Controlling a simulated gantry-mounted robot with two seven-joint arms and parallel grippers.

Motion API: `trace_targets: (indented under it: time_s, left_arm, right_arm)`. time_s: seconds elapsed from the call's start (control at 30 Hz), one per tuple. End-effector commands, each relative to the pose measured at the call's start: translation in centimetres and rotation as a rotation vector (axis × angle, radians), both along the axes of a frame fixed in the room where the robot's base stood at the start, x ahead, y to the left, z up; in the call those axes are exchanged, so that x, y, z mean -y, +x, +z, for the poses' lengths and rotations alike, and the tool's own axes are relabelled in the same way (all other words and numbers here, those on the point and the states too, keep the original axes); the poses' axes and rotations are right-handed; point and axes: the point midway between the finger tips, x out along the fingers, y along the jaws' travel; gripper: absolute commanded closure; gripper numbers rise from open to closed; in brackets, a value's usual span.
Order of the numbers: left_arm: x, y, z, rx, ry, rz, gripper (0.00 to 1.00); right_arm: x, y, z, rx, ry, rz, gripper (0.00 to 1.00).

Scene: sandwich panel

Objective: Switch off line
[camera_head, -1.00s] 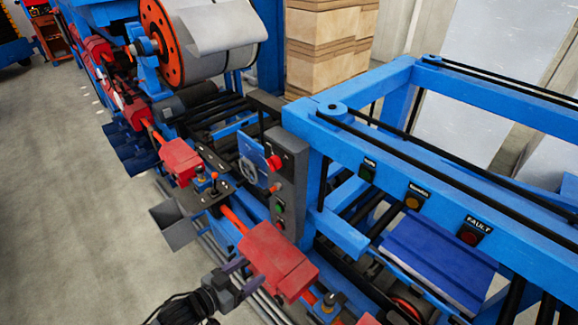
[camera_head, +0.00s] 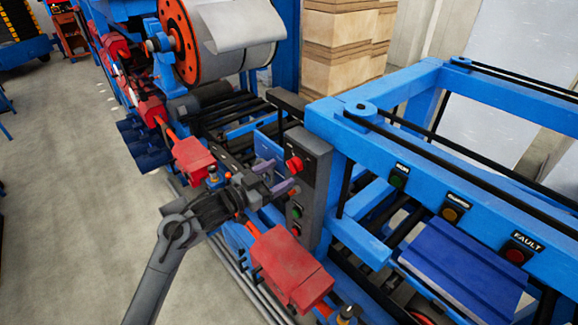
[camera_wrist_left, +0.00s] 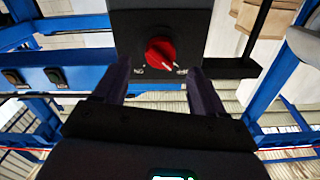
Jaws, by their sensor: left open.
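A dark grey control box (camera_head: 318,185) stands at the corner of the blue frame. The fingers appear not to touch the knob. My right gripper is not in view.
The blue frame (camera_head: 440,170) carries lamps and a FAULT label (camera_head: 516,252) at the right. Red motor housings (camera_head: 288,268) line the machine's near side, close below my left arm. A large coil (camera_head: 230,45) stands behind. The floor at left is clear.

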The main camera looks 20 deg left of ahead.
Motion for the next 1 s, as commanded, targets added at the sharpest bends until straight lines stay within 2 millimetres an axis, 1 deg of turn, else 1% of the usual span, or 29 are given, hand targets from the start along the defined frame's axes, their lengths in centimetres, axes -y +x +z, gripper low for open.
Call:
trace_targets:
  time_s: [0.03, 0.1, 0.3, 0.47, 0.73, 0.77, 1.0]
  left_arm:
    - [0.4, 0.8, 0.3, 0.000, -0.003, 0.001, 0.30]
    - [1.0, 1.6, 0.3, 0.000, -0.002, 0.000, 0.30]
    - [1.9, 3.4, 0.1, 0.000, -0.001, 0.001, 0.30]
    - [2.3, 3.9, 0.0, 0.000, 0.000, 0.000, 0.30]
    - [2.3, 4.0, 0.0, 0.000, 0.000, 0.000, 0.30]
    - [2.3, 4.0, 0.0, 0.000, 0.000, 0.000, 0.33]
    - [2.3, 4.0, 0.0, -0.001, 0.000, 0.000, 0.69]
  right_arm:
    - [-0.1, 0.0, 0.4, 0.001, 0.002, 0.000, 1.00]
    - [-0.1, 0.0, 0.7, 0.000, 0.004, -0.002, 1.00]
    - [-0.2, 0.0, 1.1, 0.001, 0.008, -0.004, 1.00]
    - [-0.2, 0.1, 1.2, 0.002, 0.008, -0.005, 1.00]
    - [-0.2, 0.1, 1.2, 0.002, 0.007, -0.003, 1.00]
    - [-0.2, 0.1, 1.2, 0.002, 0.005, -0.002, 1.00]
    - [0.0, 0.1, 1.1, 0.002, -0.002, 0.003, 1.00]
